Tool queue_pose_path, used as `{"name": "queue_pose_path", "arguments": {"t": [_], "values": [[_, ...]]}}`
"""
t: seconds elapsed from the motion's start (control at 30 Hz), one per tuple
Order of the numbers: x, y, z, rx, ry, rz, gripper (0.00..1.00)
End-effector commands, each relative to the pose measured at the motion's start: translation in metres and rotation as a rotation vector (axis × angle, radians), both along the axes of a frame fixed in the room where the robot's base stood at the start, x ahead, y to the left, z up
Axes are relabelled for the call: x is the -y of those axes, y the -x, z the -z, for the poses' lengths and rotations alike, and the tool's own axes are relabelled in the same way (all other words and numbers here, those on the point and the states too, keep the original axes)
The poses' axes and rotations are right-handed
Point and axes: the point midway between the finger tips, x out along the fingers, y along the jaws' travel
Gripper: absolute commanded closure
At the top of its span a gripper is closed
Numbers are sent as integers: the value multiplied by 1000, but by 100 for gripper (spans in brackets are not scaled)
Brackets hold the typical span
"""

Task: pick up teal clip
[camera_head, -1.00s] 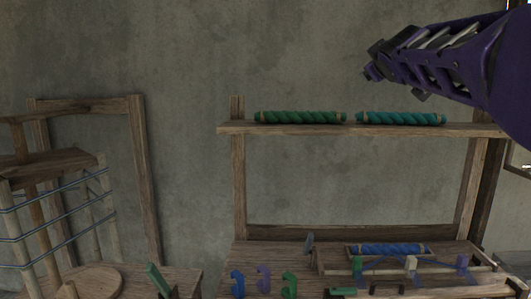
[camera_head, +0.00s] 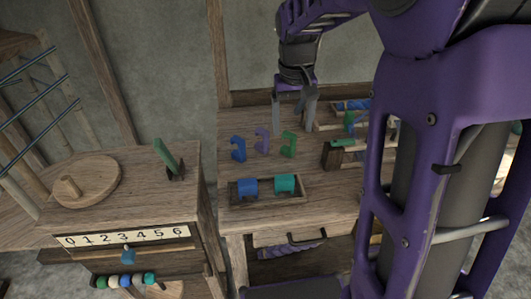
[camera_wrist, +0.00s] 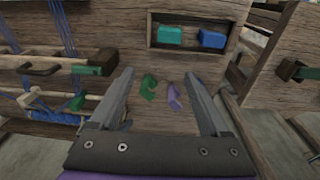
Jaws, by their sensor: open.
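The teal clip (camera_head: 285,184) lies in a shallow wooden tray (camera_head: 262,201) near the front of the bench, just right of a blue clip (camera_head: 247,187). In the wrist view the teal clip (camera_wrist: 169,35) is at the top, left of the blue clip (camera_wrist: 212,39). My gripper (camera_head: 294,116) is open, empty and pointing down above the back of the bench, beyond the tray. In the wrist view its fingers (camera_wrist: 158,82) are spread, with a green hook (camera_wrist: 149,87) and a purple hook (camera_wrist: 173,97) between them in the picture.
Blue (camera_head: 238,149), purple (camera_head: 262,140) and green (camera_head: 288,145) hooks stand between the tray and my gripper. A loom frame with threads (camera_wrist: 62,30) is beside them. A left table holds a numbered strip (camera_head: 125,236). My arm hides the bench's right side.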

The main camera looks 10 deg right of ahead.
Motion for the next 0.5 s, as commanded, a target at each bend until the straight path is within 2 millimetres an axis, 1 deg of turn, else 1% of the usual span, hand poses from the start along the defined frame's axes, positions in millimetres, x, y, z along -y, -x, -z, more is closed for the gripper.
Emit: {"name": "queue_pose_path", "arguments": {"t": [0.03, 0.1, 0.17, 0.27, 0.37, 0.5], "values": [[-2, 8, 6, -33, -17, 11, 20], [-6, 15, 12, -66, -33, 17, 20], [-8, 18, 16, -80, -41, 20, 20], [-10, 20, 29, -89, -45, 20, 20], [-10, 20, 49, -90, -43, 19, 20], [-9, 20, 80, -88, -42, 19, 20]]}}
